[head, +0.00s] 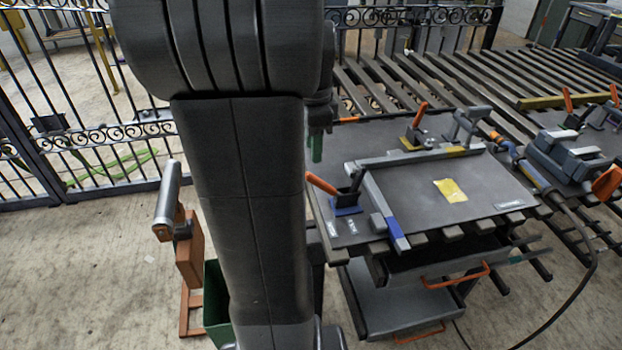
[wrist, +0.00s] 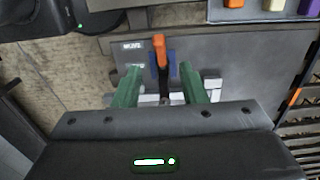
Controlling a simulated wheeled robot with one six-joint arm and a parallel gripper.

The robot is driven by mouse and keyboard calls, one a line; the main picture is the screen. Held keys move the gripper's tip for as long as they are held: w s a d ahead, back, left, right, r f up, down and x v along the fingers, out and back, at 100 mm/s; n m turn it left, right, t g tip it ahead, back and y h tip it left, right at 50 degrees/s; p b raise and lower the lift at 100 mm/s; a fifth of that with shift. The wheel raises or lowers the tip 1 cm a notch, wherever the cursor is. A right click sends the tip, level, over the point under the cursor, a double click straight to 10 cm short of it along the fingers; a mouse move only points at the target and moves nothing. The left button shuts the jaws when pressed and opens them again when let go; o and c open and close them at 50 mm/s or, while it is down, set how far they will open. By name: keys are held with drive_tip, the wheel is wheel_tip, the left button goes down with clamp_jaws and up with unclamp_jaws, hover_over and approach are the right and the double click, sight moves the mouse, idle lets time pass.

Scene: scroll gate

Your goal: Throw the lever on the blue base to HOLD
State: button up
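The lever on the blue base (head: 346,205) stands at the left front of the grey table. Its orange handle (head: 321,184) leans to the left in the head view. In the wrist view the orange handle (wrist: 160,46) and blue base (wrist: 172,66) lie ahead, between the lines of my two green fingers. My gripper (wrist: 160,72) is open and empty, its fingers apart on either side of the lever. In the head view only a green fingertip (head: 316,148) shows beside my arm, which hides the rest. Small pale labels (head: 331,229) lie near the base; I cannot read them.
A grey clamp frame (head: 375,203) is close right of the lever. A second orange-handled lever on a yellow base (head: 412,138) stands behind. A yellow note (head: 450,190) lies on the tabletop. More levers and clamps (head: 570,145) are at the right. A fence (head: 110,150) is at the left.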

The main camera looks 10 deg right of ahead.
sight(321, 184)
wheel_tip(321, 184, down, 12)
drive_tip(key=shift+f, duration=0.2)
clamp_jaws()
